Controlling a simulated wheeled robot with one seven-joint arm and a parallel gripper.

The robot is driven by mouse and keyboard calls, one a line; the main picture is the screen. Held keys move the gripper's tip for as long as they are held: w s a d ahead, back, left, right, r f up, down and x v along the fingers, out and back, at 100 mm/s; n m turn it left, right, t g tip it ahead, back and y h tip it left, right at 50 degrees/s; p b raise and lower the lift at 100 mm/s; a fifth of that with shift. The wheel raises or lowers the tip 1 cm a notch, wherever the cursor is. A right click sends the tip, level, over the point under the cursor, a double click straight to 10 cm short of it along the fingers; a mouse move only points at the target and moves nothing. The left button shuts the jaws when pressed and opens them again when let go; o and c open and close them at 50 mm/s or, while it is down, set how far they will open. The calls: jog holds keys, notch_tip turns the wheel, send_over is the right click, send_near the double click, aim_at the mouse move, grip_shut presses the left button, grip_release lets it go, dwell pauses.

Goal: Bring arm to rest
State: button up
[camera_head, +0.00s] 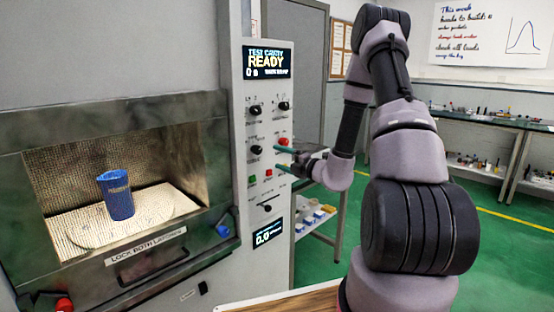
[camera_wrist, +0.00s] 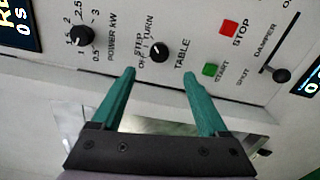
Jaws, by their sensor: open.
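My gripper (camera_head: 280,158) is raised in front of the control panel (camera_head: 268,110) in the head view, with my arm bent behind it. In the wrist view my gripper (camera_wrist: 160,72) has two teal fingers spread apart with nothing between them. The fingertips point at the panel, near the black TABLE knob (camera_wrist: 159,50) and the green START button (camera_wrist: 210,69). The red STOP button (camera_wrist: 229,28) is above and to the right. I cannot tell whether the fingertips touch the panel.
A blue cup (camera_head: 117,195) stands on the round plate in the lit microwave cavity (camera_head: 70,165). The display (camera_head: 268,62) reads READY. A wooden surface (camera_head: 290,301) is at the bottom. A shelf with small bins (camera_head: 316,215) stands behind my arm. Green floor is open at the right.

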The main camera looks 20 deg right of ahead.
jog(key=s+a+r+n+g+y, duration=0.2)
jog(key=s+a+r+n+g, duration=0.45)
jog(key=s+n, duration=0.4)
jog(key=s+a+r+n+g+y, duration=0.2)
jog(key=s+a+r+n+g, duration=0.5)
jog(key=n, duration=0.6)
jog(key=s+d+r+n+t+h, duration=0.2)
jog(key=s+d+r+n+h, duration=0.2)
jog(key=n, duration=0.5)
jog(key=s+d+r+n+t+h, duration=0.3)
jog(key=s+d+r+n+h, duration=0.2)
jog(key=s+d+n, duration=0.3)
jog(key=shift+s+r+n+h, duration=0.15)
jog(key=shift+s+n+h, duration=0.75)
jog(key=shift+s+n, duration=0.2)
jog(key=shift+g, duration=0.25)
